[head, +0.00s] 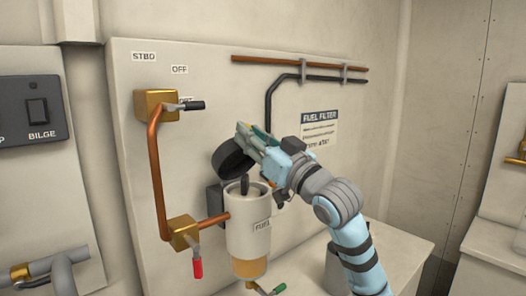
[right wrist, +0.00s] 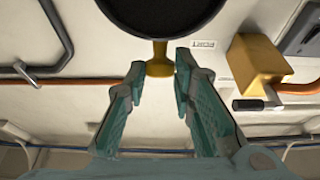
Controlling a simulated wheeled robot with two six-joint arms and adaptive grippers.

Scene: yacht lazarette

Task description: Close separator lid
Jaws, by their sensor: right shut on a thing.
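The separator (head: 243,228) is a pale cylinder labelled FUEL, with an amber bowl (head: 249,268) at its bottom, mounted on the panel. Its top looks open, with a dark piece (head: 245,186) standing in it. The round black lid (head: 232,160) is above the separator's mouth, tilted and apart from the rim at the front. My right gripper (head: 247,140) is at the lid's upper side. In the right wrist view, my right gripper (right wrist: 160,72) has its teal fingers on either side of the lid's brass knob (right wrist: 160,62), below the black disc. My left gripper is out of view.
A brass valve (head: 156,106) with a black lever is at upper left, joined by copper pipe to a lower valve (head: 183,232) with a red handle. Dark pipe (head: 269,100) runs behind my right gripper.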

